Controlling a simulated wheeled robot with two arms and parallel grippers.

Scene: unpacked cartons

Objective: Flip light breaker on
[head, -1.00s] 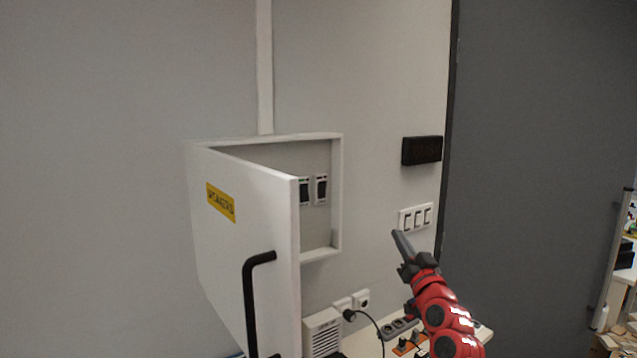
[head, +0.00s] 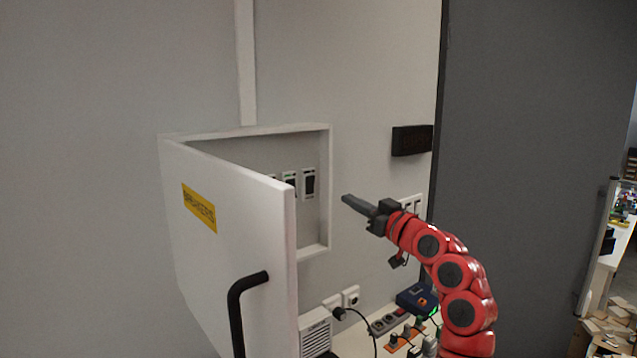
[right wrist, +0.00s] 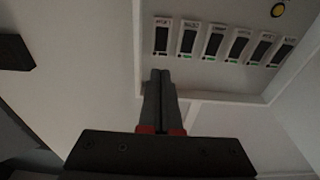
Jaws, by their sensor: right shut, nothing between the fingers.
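The white breaker box (head: 325,215) on the wall is open, its door (head: 235,240) swung out to the left with a yellow "BREAKERS" label. In the head view the door hides part of the inside; a dark-faced breaker (head: 308,183) shows. The right wrist view shows a row of several breakers (right wrist: 213,43) with small labels too blurred for me to tell which is the light breaker. Some have green marks underneath. My right gripper (head: 345,198) is shut and empty, just right of the box opening, apart from the breakers. My left gripper is not in view.
A black handle (head: 240,300) sticks out from the door. A white wall switch panel (head: 412,204) is partly behind my right arm, with a dark display (head: 411,140) above. A table with power strips (head: 390,322) and a blue device (head: 415,298) stands below.

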